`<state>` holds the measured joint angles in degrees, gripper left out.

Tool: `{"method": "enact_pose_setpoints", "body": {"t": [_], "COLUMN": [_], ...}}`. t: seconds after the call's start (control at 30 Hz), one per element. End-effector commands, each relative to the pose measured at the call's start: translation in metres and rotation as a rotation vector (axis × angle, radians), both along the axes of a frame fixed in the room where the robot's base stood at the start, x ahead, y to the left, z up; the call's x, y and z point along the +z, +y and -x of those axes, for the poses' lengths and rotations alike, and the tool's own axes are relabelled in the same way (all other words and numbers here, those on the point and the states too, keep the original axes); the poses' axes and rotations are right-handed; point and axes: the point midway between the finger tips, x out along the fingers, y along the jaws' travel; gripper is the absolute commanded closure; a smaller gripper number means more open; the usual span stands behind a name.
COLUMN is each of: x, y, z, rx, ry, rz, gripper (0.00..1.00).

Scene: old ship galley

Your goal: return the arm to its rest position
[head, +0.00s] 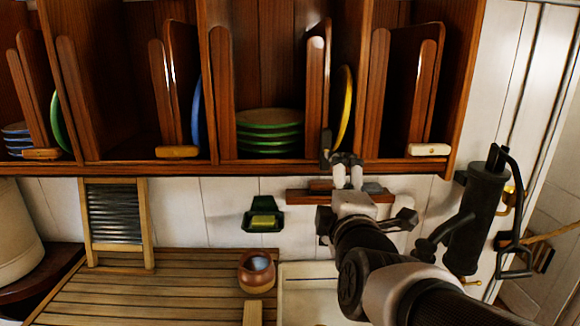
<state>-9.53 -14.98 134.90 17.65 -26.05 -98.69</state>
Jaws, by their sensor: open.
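My arm reaches up from the lower right in the head view. My gripper (341,158) is at the lower edge of the wooden plate rack (240,168), just below an upright yellow plate (345,100). Its jaws are open, and I see nothing held between them. One dark fingertip overlaps the foot of a wooden divider in the picture; whether it touches the divider or the plate I cannot tell. My wrist hides part of the wall and a small wooden shelf (297,196) behind it.
Green plates (269,132) lie stacked in the middle compartment; a blue plate (197,112) stands left of them. Below are a slatted drainboard (150,295), a brown pot (257,271), a green soap holder (262,216) and a washboard (115,218). A dark pump (478,215) stands close right of my arm.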

Motion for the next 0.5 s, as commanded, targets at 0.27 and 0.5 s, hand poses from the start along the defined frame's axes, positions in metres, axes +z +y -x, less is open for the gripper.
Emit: {"method": "enact_pose_setpoints", "body": {"t": [0.27, 0.5], "x": [-0.171, -0.294], "y": [-0.007, -0.032], "z": [0.094, 0.207], "rx": [-0.120, -0.552], "ry": [0.476, 0.802], "rz": [-0.597, -1.023], "gripper": [0.00, 0.00]}}
